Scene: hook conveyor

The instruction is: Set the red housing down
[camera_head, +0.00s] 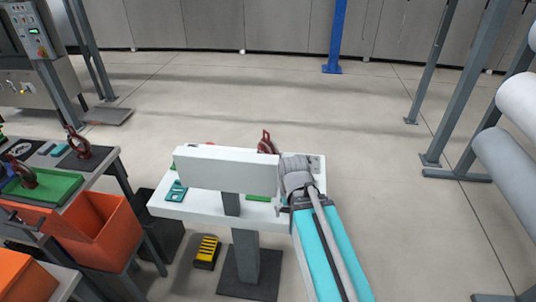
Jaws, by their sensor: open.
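A dark red housing (266,142) shows at the far side of the white table (165,208), just left of the grey end of my arm. Its lower part is hidden behind a raised white panel (226,169). My gripper (285,164) is open at the table's right part, beside the red housing. Its fingers are mostly hidden, and I cannot tell whether they touch the housing. A small red patch (210,144) shows above the panel's top edge; what it belongs to is hidden.
A teal part (177,191) and a green piece (258,198) lie on the white table. At left, a workbench (104,159) holds similar dark red parts (77,141) and a green tray (58,188), with orange bins (103,240) below. A yellow-black block (207,251) is on the floor.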

